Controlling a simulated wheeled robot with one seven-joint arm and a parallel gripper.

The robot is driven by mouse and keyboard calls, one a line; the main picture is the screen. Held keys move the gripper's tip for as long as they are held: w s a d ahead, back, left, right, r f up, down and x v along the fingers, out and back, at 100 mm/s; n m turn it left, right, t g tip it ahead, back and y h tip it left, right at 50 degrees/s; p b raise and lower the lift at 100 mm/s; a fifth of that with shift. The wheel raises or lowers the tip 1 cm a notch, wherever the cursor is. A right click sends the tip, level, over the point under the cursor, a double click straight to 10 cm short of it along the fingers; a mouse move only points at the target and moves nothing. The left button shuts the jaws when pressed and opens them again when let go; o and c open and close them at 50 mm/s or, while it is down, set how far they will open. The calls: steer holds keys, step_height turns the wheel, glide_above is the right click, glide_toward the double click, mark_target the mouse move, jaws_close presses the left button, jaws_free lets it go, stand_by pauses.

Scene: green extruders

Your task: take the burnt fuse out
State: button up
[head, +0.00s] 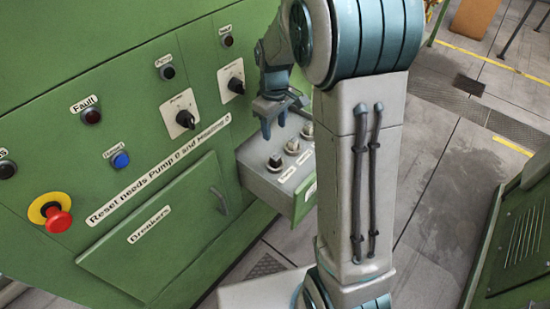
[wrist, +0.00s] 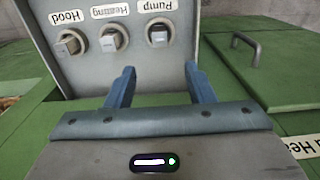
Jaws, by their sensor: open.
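An open drawer (head: 245,155) sticks out of the green cabinet and carries three fuses in round sockets. In the wrist view their labels read, upside down, Hood, Heating and Pump. The Hood fuse (wrist: 68,45) is at left, the Heating fuse (wrist: 110,41) in the middle and the Pump fuse (wrist: 158,36) at right. I cannot tell surely which one is burnt. My gripper (head: 274,131) is open and empty above the drawer. In the wrist view its two blue fingers (wrist: 160,72) point toward the Pump fuse, apart from it.
Left of the drawer is the closed Breakers door (head: 150,228) with a handle (head: 219,201). Above it are black knobs (head: 185,119), a blue button (head: 121,160), a Fault lamp (head: 91,116) and a red emergency stop (head: 58,220). Another green machine (head: 520,235) stands at right; floor lies between.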

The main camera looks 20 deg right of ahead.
mark_target(275, 154)
step_height(275, 154, down, 7)
steer(key=shift+f, duration=0.1)
steer(key=shift+s+d+f+p, duration=0.1)
steer(key=shift+f+p, duration=0.4)
steer(key=shift+f, duration=0.85)
steer(key=shift+d+f+p, duration=0.1)
steer(key=shift+f+p, duration=0.4)
steer(key=shift+f, duration=0.85)
jaws_close()
steer(key=shift+r, duration=0.1)
